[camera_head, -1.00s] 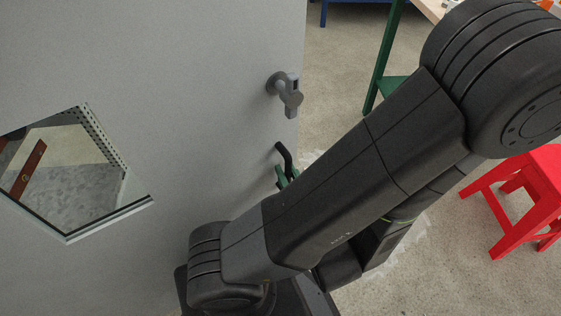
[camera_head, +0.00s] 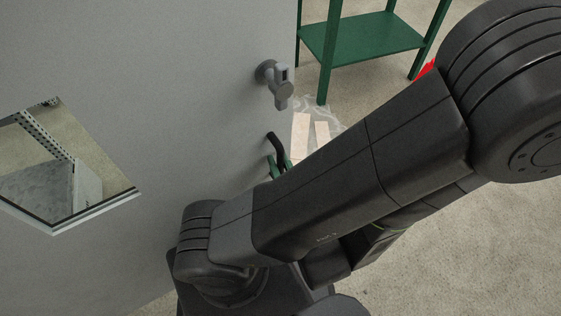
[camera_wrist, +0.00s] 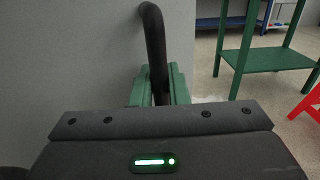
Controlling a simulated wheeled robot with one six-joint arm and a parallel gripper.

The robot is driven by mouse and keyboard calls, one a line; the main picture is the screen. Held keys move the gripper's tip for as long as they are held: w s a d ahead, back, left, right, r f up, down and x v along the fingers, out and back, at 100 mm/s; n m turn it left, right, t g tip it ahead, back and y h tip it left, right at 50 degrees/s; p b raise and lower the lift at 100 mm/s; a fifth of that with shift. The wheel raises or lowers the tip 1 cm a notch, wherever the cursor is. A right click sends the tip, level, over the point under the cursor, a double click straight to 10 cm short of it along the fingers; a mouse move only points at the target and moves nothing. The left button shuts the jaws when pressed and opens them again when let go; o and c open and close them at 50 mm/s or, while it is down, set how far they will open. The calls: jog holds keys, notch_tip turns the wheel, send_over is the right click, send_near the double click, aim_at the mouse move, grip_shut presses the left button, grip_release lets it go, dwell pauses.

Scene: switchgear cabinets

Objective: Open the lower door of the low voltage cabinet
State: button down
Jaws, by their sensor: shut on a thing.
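The grey cabinet door (camera_head: 150,80) fills the left of the head view, with a window (camera_head: 60,175) in it. A black bar handle (camera_head: 277,148) stands out from the door near its edge. My gripper (camera_head: 277,168) is shut on this handle; its green fingers show just past my arm. In the wrist view the black handle (camera_wrist: 155,45) rises from between the green fingers (camera_wrist: 160,88) of my gripper. Above the handle, a grey knob lock (camera_head: 277,82) sits on the door. My arm hides the lower part of the door edge.
A green shelf stand (camera_head: 360,38) stands beyond the door edge, and also shows in the wrist view (camera_wrist: 265,60). A red stool (camera_wrist: 310,103) is at the right of the wrist view. Pale strips (camera_head: 302,135) lie on the floor. Floor at right is clear.

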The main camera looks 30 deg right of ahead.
jog(key=c, duration=1.5)
grip_release()
jog(key=shift+s, duration=0.1)
jog(key=s+a+p, duration=0.1)
jog(key=s, duration=0.6)
jog(key=shift+s+a, duration=0.1)
jog(key=shift+c, duration=0.2)
